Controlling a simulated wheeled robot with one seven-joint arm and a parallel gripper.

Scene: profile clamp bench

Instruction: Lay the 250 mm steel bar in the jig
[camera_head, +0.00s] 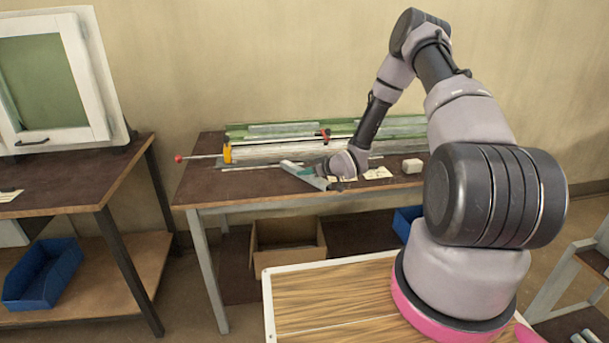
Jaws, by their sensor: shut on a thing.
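My gripper (322,179) is low over the front part of the middle bench, its fingers small and partly hidden by the wrist. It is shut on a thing. A grey, flat, bar-like piece (301,174) shows at the gripper, slanting down to the right; it looks like the steel bar, but I cannot read its length. The jig (280,151) appears to be the long pale profile fixture along the back of the bench, with a yellow clamp part (227,153) and red-tipped rod at its left end. The bar piece is in front of the jig, apart from its rails.
On the bench (196,184), a pale block (412,166) and paper labels (378,173) lie right of the gripper. A red-handled clamp (325,134) stands on the fixture. A cardboard box (287,240) is below. A window frame (50,80) stands on the left bench.

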